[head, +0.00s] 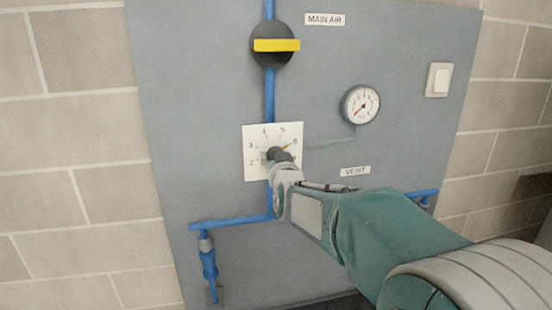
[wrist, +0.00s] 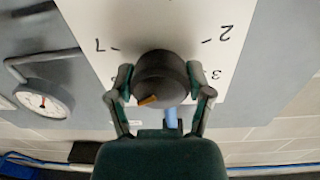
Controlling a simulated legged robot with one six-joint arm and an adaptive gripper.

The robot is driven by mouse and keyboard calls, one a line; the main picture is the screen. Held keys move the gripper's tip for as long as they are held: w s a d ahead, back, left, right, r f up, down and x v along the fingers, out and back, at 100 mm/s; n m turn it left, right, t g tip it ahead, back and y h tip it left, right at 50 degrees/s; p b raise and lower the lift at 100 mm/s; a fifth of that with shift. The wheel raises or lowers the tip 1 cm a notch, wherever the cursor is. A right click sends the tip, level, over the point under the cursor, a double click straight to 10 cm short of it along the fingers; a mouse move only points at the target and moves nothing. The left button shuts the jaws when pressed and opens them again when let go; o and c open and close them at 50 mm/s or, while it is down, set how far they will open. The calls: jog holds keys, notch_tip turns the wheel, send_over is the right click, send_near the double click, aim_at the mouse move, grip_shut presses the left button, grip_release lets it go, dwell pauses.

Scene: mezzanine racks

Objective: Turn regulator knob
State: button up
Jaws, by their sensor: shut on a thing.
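The dark round regulator knob (head: 273,152) sits on a white dial plate (head: 254,134) with printed numbers. In the wrist view, which is turned upside down, the knob (wrist: 162,72) is between the two fingers of my gripper (wrist: 163,92). My gripper (head: 281,158) is shut on the knob, one finger on each side. The orange pointer mark (wrist: 148,100) points to the lower left in the wrist view. In the head view the orange mark (head: 287,148) points to the upper right, near the 6. My gripper hides the lower right of the dial.
A gauge (head: 360,104) right of the dial has its red needle pointing to the lower left. A VENT label (head: 355,170) and a white switch (head: 439,79) are to the right.

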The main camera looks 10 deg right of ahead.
jog(key=n, duration=0.3)
jog(key=shift+r+n, duration=0.15)
jog(key=shift+n, duration=2.25)
jog(key=o, duration=0.9)
jog(key=shift+c, duration=0.2)
jog(key=shift+o, duration=1.4)
jog(key=shift+w+a, duration=0.1)
jog(key=shift+a, duration=0.05)
jog(key=s, duration=1.2)
jog(key=shift+a+f, duration=0.2)
jog(key=shift+f, duration=0.15)
